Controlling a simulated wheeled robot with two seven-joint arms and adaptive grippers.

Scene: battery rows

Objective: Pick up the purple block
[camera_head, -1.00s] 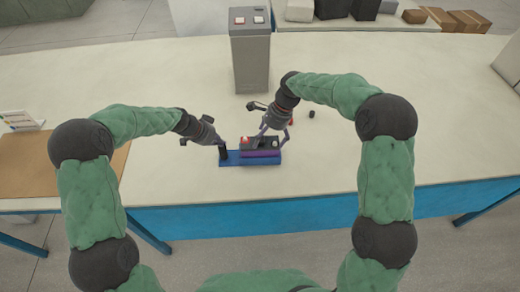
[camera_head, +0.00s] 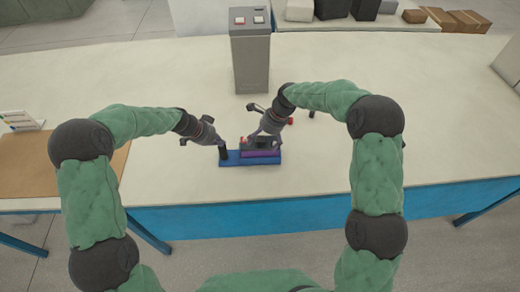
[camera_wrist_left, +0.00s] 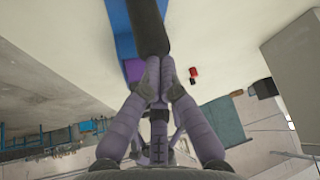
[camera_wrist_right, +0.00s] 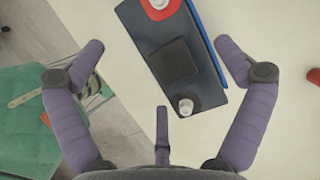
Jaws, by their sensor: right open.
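The purple block (camera_head: 261,154) lies on a blue base (camera_head: 230,162) near the table's front edge. A dark box (camera_head: 270,145) with a red and a pale round terminal sits over it and hides its top. In the left wrist view a purple patch (camera_wrist_left: 135,70) shows beside the blue base. My right gripper (camera_head: 263,137) is open above the dark box. In the right wrist view the box (camera_wrist_right: 174,62) shows beyond and between the spread fingers.
A tall grey box (camera_head: 250,60) with two buttons stands behind. A small red object (camera_head: 290,121) lies on the table right of my right gripper. A brown board (camera_head: 40,165) lies at the left.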

